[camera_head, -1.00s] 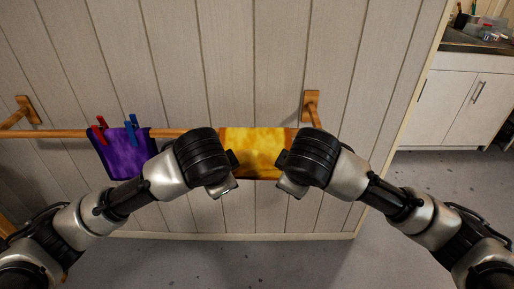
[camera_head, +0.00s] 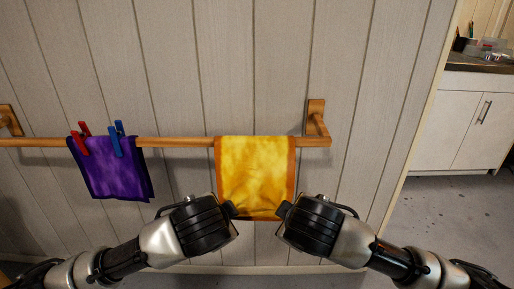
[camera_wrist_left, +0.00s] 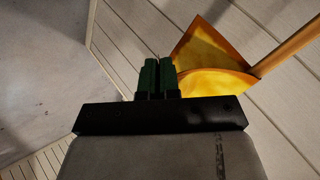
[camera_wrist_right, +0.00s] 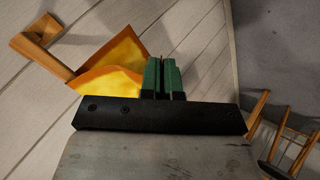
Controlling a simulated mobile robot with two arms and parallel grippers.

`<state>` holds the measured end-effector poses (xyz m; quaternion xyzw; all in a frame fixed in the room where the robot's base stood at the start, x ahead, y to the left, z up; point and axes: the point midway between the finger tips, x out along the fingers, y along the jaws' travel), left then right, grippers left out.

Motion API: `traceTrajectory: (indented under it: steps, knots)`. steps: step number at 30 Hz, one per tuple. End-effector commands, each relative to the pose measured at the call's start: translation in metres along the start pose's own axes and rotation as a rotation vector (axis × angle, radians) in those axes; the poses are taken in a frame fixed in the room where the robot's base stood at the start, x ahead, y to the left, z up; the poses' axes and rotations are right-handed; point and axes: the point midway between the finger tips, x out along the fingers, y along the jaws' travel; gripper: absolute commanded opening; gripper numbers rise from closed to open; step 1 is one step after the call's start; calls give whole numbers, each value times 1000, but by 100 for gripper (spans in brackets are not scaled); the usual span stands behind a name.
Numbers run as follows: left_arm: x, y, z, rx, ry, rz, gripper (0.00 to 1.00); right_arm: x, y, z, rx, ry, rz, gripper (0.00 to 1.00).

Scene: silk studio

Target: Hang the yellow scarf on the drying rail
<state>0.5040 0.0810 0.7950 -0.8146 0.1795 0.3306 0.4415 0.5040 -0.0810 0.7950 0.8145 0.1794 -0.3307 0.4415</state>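The yellow scarf (camera_head: 256,172) with an orange border is draped over the wooden drying rail (camera_head: 180,142) near its right end, below the right bracket. My left gripper (camera_head: 232,210) is at the scarf's lower left corner and my right gripper (camera_head: 283,209) at its lower right corner. In the left wrist view the fingers (camera_wrist_left: 158,66) are closed, with the scarf's edge (camera_wrist_left: 212,82) running up to them. In the right wrist view the fingers (camera_wrist_right: 162,66) are also closed at the scarf's edge (camera_wrist_right: 110,82). The lower front shows folds between the grippers. The exact pinch is hidden.
A purple cloth (camera_head: 108,172) hangs further left on the rail, with a red clip (camera_head: 79,142) and a blue clip (camera_head: 117,140). A plank wall (camera_head: 250,70) stands close behind. The rail between the cloths is bare. A white cabinet (camera_head: 455,125) is at the right.

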Motion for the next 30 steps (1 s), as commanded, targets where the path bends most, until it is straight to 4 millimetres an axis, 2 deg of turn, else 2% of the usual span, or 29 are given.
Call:
traceTrajectory:
  steps: [7,15,30]
  knots:
    - [1,-1,2,-2,-5,-4,0,1,1,2,2,-5,4,0]
    - [0,0,1,-1,-3,-2,42,0,0,1,1,-2,2,42]
    - [0,0,0,-1,0,0,43,0,0,0,0,0,0,43]
